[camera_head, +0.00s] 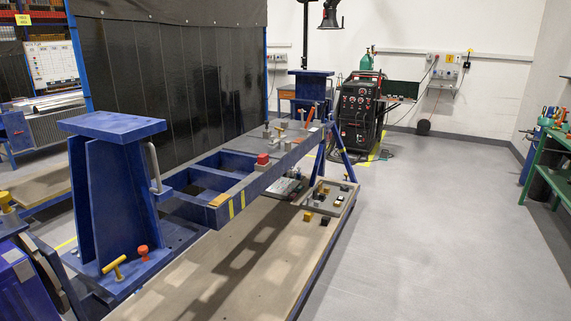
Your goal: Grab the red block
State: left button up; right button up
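A small red block (262,158) sits on the long blue jig frame (228,208), near its middle, on top of a pale block (261,167). It appears upright and its top is uncovered. Neither of my grippers shows in the head view, so nothing of mine is seen touching the block.
A tall blue stand (112,190) rises at the near left. A red knob (143,252) and a yellow handle (115,266) are at its foot. A tray of small blocks (328,197) lies below the frame. A welding machine (358,112) stands behind. The right floor is clear.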

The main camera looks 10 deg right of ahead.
aim_at(263, 159)
jog(key=z, duration=0.3)
jog(key=i+l+u, duration=0.1)
jog(key=u, duration=0.65)
jog(key=i+l+u, duration=0.25)
jog(key=l+u, duration=0.25)
jog(key=l, duration=0.15)
jog(key=i+l+u, duration=0.2)
jog(key=l, duration=0.15)
jog(key=l+u, duration=0.25)
jog(key=l, duration=0.1)
